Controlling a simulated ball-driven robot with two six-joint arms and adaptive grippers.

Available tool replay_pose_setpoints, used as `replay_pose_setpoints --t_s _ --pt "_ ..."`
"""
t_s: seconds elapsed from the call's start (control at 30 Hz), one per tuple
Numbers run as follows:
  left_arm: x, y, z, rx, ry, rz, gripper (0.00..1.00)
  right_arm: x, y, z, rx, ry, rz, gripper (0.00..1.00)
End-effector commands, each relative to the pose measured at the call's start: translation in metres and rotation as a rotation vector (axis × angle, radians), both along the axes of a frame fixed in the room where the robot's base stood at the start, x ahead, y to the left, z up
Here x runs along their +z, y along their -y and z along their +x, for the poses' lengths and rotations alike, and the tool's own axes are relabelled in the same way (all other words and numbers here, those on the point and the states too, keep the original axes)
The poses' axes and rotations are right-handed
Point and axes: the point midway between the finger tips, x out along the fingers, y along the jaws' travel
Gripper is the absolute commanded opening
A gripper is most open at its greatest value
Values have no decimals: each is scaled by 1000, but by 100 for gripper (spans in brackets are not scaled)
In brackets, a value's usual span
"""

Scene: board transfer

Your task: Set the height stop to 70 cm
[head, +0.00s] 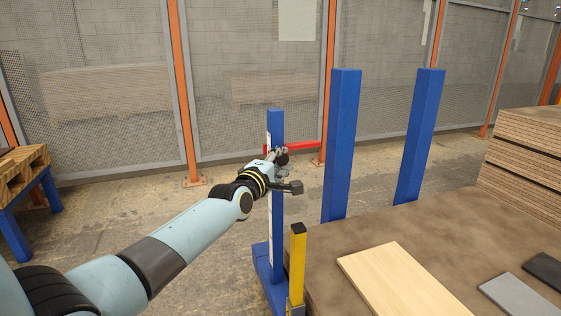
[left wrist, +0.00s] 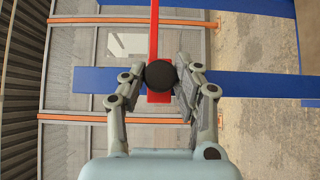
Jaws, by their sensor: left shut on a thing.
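The height stop is a red slider with a red arm (head: 304,146) pointing right, high on a narrow blue post (head: 276,122). A pale strip runs down the post's left face; its marks are too small to read. In the left wrist view the red arm (left wrist: 154,35) crosses the blue post (left wrist: 255,85), and a round black knob (left wrist: 160,75) sits in front of the slider. My left gripper (head: 281,158) is at the stop, its fingers (left wrist: 160,84) shut on the knob from both sides. It hides part of the slider in the head view. My right gripper is not in view.
Two thick blue columns (head: 343,140) stand right of the post. A yellow post (head: 297,262) with a black top stands in front. A brown table (head: 450,228) bears a light wooden board (head: 405,281), a grey board (head: 515,296) and stacked boards (head: 525,150). Mesh fencing closes the back.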

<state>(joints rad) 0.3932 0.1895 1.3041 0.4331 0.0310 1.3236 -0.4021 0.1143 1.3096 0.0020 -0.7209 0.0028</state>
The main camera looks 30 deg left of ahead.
Motion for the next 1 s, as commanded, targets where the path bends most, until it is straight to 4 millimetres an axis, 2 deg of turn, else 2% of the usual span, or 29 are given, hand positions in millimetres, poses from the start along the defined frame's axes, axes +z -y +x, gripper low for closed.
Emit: replay_pose_setpoints --t_s 0.03,0.27,0.3,0.47,1.0 --pt "5 0 1 0 10 2 0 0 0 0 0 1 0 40" --pt "6 0 1 0 13 2 0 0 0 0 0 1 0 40" --pt "7 0 2 0 14 2 34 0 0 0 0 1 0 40" --pt "6 0 1 0 12 2 54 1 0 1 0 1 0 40" --pt "2 0 1 0 5 1 54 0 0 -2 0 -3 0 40"
